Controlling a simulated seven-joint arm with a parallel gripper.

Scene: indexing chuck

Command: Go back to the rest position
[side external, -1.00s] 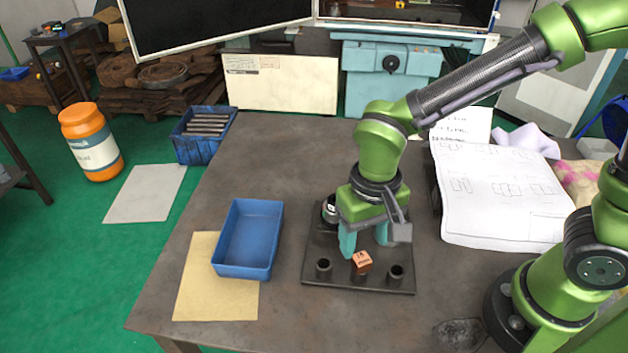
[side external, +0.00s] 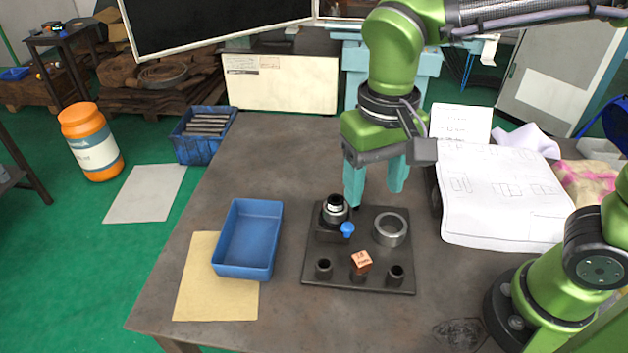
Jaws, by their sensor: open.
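My gripper (side external: 376,198) is raised above the back of the dark fixture plate (side external: 312,272). Its two teal fingers point down, spread apart with nothing between them. Below on the plate stands the chuck (side external: 335,208), a dark round part with a blue knob (side external: 347,230) at its front right. A grey metal ring (side external: 390,230) lies at the plate's right. A copper-coloured block with markings (side external: 361,262) sits on the middle post at the front, between two dark hollow posts (side external: 324,268) (side external: 396,274).
A blue tray (side external: 273,240), which looks empty, stands left of the plate, partly on a tan sheet (side external: 203,290). White drawings (side external: 500,215) lie at the right. The table (side external: 265,150) is bare behind the tray. A monitor (side external: 200,30) hangs at the back.

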